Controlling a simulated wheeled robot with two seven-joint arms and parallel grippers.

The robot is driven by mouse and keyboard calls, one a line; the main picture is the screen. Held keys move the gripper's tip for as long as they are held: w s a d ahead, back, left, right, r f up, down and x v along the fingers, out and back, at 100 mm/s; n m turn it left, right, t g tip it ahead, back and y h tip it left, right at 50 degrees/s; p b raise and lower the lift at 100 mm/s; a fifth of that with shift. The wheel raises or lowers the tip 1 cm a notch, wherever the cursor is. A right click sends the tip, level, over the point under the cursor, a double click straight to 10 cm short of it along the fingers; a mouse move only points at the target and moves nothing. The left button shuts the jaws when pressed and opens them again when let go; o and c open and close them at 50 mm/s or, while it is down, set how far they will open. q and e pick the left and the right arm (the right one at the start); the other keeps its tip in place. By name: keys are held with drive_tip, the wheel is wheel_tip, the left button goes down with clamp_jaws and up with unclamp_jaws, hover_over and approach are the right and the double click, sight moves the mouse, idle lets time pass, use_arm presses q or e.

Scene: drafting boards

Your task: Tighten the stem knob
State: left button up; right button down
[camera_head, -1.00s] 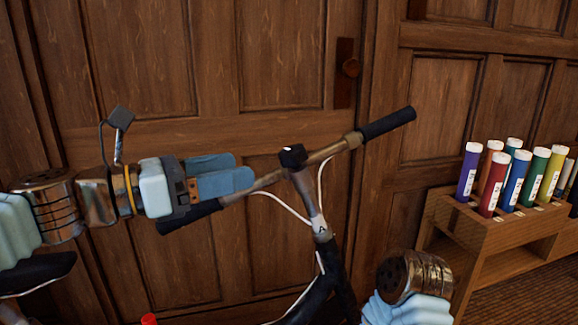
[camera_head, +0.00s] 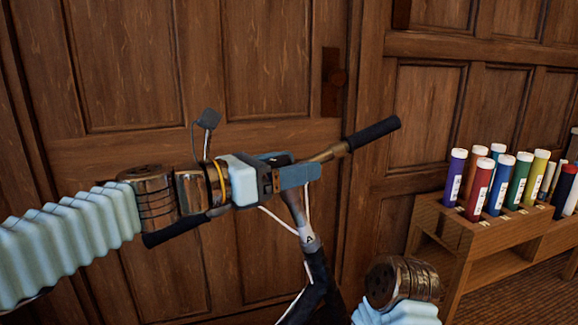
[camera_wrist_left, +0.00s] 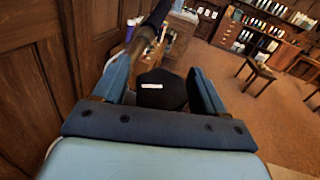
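The stem knob (camera_wrist_left: 160,92) is black with a white mark on its top. In the left wrist view it sits between the two blue fingers of my left gripper (camera_wrist_left: 158,72), with a gap showing on the left finger's side. In the head view my left gripper (camera_head: 304,165) is at the top of the bicycle stem (camera_head: 309,238), its fingers on either side of the knob's place; they hide most or all of the knob. The handlebar (camera_head: 327,154) runs behind the fingers. My right gripper is out of view; only part of that arm shows.
The handlebar's black right grip (camera_head: 374,132) sticks out to the upper right, and the left grip (camera_head: 175,230) passes below my left wrist. White cables hang by the stem. A wooden rack (camera_head: 460,228) with several coloured tubes stands at the right. A panelled wooden wall (camera_head: 230,80) is behind.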

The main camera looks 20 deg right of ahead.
use_arm(q)
drive_tip(key=c, duration=0.9)
drive_tip(key=shift+w+r+m+g+p, duration=0.1)
drive_tip(key=shift+m+g+p, duration=0.2)
drive_tip(key=shift+g+p, duration=0.1)
drive_tip(key=m+g+p, duration=0.2)
drive_tip(key=g, duration=0.1)
drive_tip(key=m+g+p, duration=0.1)
drive_tip(key=m, duration=0.1)
drive_tip(key=shift+s+r+g+h, duration=0.2)
drive_tip(key=shift+s+g+h, duration=0.1)
drive_tip(key=shift+g, duration=0.1)
drive_tip(key=shift+f+m+g+p, duration=0.2)
drive_tip(key=shift+m+g+p, duration=0.4)
drive_tip(key=shift+s+f, duration=0.1)
drive_tip(key=o, duration=0.9)
drive_tip(key=shift+o, duration=0.2)
drive_tip(key=shift+a, duration=0.1)
